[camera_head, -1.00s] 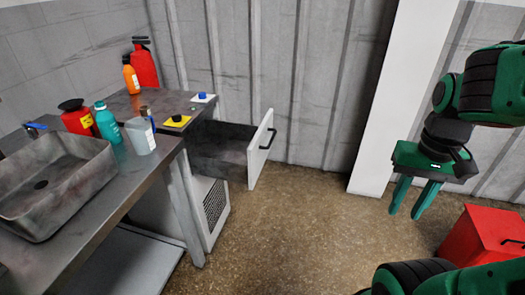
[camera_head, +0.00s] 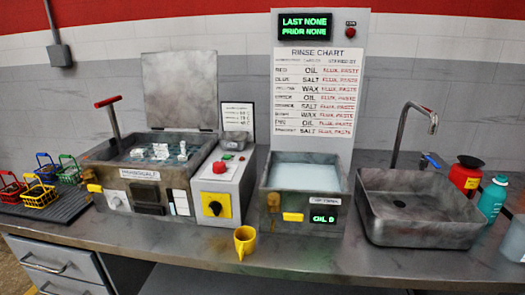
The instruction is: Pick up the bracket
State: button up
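I cannot make out a bracket for certain. Several small pale pieces (camera_head: 163,152) sit in the open left tank (camera_head: 130,170), too small to identify. A small yellow piece (camera_head: 245,241) stands near the front edge of the bench; it looks like a cup, but its exact shape is unclear. My gripper is not in view now.
The metal bench (camera_head: 310,250) holds a control box (camera_head: 222,185), a liquid-filled rinse tank (camera_head: 306,177) and a sink (camera_head: 420,210) with a tap. Coloured wire baskets (camera_head: 40,193) stand at the left. Bottles (camera_head: 492,198) stand at the right. A rinse chart (camera_head: 317,95) rises behind.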

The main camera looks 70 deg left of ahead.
aim_at(162, 152)
jog(key=u, duration=2.85)
